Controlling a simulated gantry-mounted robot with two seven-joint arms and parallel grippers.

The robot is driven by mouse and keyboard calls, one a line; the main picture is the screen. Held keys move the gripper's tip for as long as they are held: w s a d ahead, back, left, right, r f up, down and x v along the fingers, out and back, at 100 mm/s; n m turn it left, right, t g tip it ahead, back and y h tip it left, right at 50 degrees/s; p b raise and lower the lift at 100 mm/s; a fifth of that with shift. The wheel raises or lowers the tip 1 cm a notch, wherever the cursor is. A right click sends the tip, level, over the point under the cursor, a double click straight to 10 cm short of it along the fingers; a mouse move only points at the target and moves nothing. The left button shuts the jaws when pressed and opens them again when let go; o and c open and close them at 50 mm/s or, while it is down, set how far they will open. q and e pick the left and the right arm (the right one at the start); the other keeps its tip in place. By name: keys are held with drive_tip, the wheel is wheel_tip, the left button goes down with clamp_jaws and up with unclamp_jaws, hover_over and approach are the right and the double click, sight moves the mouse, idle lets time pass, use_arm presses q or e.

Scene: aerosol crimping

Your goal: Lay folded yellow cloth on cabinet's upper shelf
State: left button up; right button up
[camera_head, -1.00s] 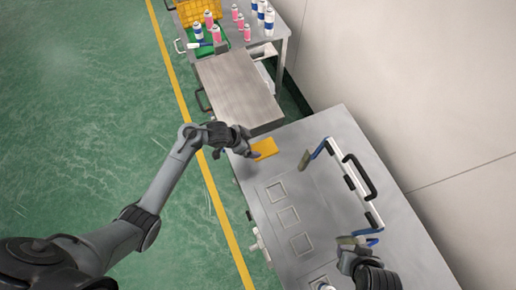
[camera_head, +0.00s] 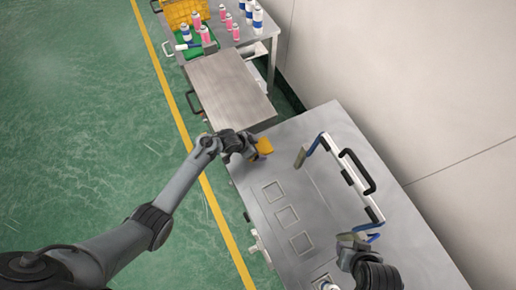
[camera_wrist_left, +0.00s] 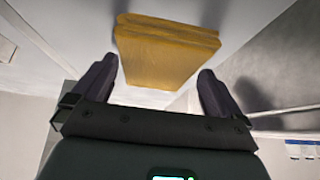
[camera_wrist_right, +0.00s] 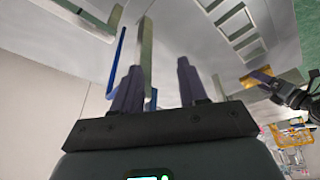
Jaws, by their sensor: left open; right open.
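The folded yellow cloth (camera_head: 265,146) lies on the steel worktable (camera_head: 320,235), near its far left edge. My left gripper (camera_head: 257,156) is at the cloth and partly hides it in the head view. In the left wrist view the layered cloth (camera_wrist_left: 165,55) shows just ahead of and between the spread fingers (camera_wrist_left: 155,85), with gaps on both sides. My right gripper (camera_head: 350,245) is open at the near end of the table. In the right wrist view an upright greenish bar (camera_wrist_right: 146,50) stands between its fingers (camera_wrist_right: 158,80). No cabinet shelf can be made out.
A white frame with a black handle (camera_head: 358,172) and blue-green ends lies on the table's right half. Square recesses (camera_head: 287,217) are beside it. Beyond are a steel-topped unit (camera_head: 230,88) and a bench with cans (camera_head: 257,18) and a yellow crate (camera_head: 186,12). A wall bounds the right.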

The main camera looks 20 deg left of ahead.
use_arm(q)
drive_tip(key=shift+c, duration=0.5)
drive_tip(key=c, duration=0.8)
drive_tip(key=shift+c, duration=0.2)
